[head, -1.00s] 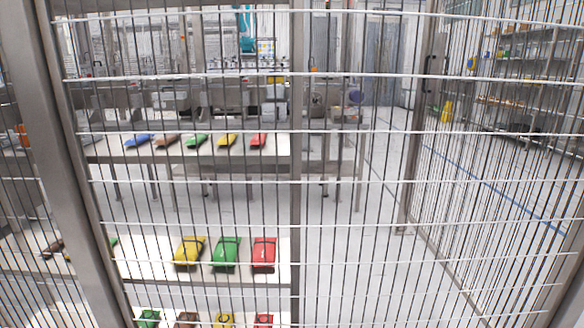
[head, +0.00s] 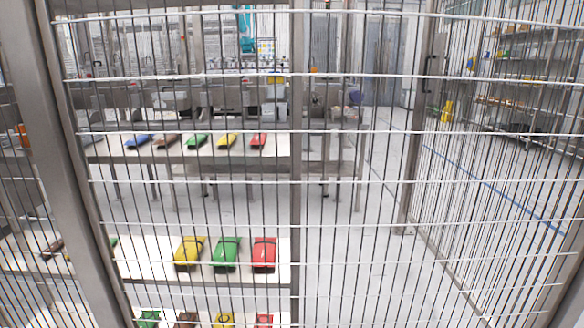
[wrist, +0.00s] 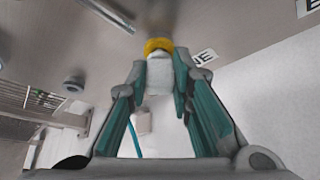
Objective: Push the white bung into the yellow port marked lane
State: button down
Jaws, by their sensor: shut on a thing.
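In the wrist view my gripper (wrist: 161,84) has its two teal-lined fingers closed on the white bung (wrist: 159,73). The bung points away from the camera, toward a yellow ring-shaped port (wrist: 157,45) on a grey panel. Its far end lines up with the ring and overlaps its lower edge in the picture; I cannot tell whether it is touching or inside. A white label (wrist: 205,57) beside the port shows the letters "NE", the rest hidden. The head view does not clearly show the gripper, bung or port.
The grey panel (wrist: 230,25) carries a round grey fitting (wrist: 73,84) and another label at the top right. A pale box hangs below, near a teal cord. In the head view, wire mesh stands before shelves with coloured packets, including a red one (head: 264,253).

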jog(key=shift+w, duration=0.35)
jog(key=c, duration=1.3)
grip_release()
jog(key=shift+c, duration=0.2)
jog(key=p+v, duration=0.2)
jog(key=v, duration=0.4)
